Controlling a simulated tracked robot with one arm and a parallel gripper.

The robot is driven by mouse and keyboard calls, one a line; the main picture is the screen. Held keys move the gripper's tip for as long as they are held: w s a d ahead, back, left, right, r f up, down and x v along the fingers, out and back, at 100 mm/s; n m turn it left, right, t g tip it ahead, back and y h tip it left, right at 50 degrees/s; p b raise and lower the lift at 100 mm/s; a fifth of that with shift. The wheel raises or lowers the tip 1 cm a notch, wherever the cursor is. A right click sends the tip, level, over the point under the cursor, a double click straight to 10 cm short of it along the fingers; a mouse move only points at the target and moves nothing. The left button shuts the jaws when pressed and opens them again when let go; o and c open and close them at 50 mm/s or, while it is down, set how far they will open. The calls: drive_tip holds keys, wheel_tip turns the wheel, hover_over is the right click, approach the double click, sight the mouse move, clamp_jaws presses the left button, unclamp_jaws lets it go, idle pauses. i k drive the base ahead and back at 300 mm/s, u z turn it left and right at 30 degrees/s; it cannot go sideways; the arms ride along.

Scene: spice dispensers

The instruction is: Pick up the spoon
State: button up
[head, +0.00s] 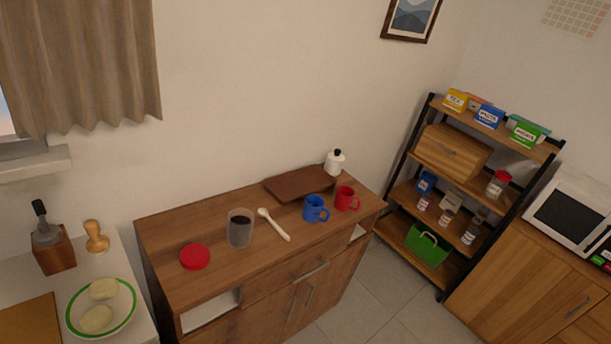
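A pale cream spoon (274,224) lies on the top of the brown wooden cabinet (215,274). Its bowl end points to the back left and its handle to the front right. It lies between a clear container with dark contents (240,228) on its left and a blue mug (315,209) on its right. Nothing covers the spoon. My gripper is not in view.
A red lid (195,256) lies left of the container. A red mug (346,198), a brown board (285,187) and a white bottle (334,163) stand at the right and back. A counter with a plate (70,314) is at left, a shelf (527,143) at right.

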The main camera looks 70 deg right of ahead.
sight(262, 212)
drive_tip(key=z, duration=0.55)
drive_tip(key=i, duration=1)
drive_tip(key=z, duration=1.05)
drive_tip(key=i, duration=0.45)
drive_tip(key=z, duration=0.2)
drive_tip(key=k, duration=0.9)
drive_tip(key=z, duration=0.2)
drive_tip(key=i, duration=0.9)
drive_tip(key=u, duration=0.1)
